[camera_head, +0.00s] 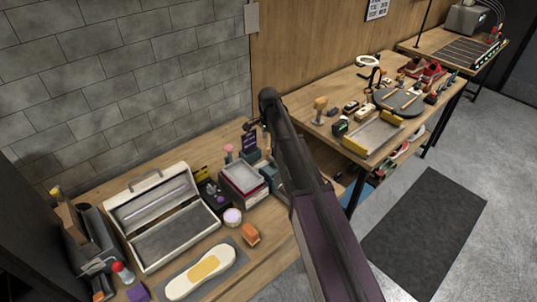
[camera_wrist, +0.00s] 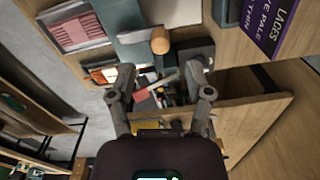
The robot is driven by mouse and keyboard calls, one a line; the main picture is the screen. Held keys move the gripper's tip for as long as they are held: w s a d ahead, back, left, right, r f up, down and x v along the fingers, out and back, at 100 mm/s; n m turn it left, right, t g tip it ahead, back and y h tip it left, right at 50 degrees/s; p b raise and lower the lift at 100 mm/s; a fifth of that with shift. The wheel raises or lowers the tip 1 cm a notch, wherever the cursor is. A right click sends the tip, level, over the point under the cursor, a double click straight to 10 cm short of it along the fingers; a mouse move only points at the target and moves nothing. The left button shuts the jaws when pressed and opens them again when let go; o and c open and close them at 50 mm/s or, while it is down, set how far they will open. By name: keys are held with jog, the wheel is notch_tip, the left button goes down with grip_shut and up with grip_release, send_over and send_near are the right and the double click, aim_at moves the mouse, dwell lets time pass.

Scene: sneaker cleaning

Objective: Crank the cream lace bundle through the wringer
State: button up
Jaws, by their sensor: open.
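My gripper (camera_wrist: 161,76) is open in the wrist view, its two fingers apart with nothing held between them. A round wooden knob (camera_wrist: 160,40), which looks like a crank handle, shows just beyond the fingertips, apart from them. It sits by a grey-teal body (camera_wrist: 120,14) that may be the wringer. In the head view a similar teal body (camera_head: 272,174) is partly hidden behind my arm. My gripper (camera_head: 262,122) is small and dark there, above the bench's back right. I cannot make out the cream lace bundle in either view.
A purple laces sign (camera_wrist: 268,22) stands close on the right in the wrist view. In the head view, an open metal case (camera_head: 160,222) and a pale insole (camera_head: 200,272) occupy the near bench. A second cluttered bench stands right.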

aim_at(268, 150)
jog(key=shift+f+b, duration=2.6)
jog(key=shift+f, duration=0.3)
grip_shut()
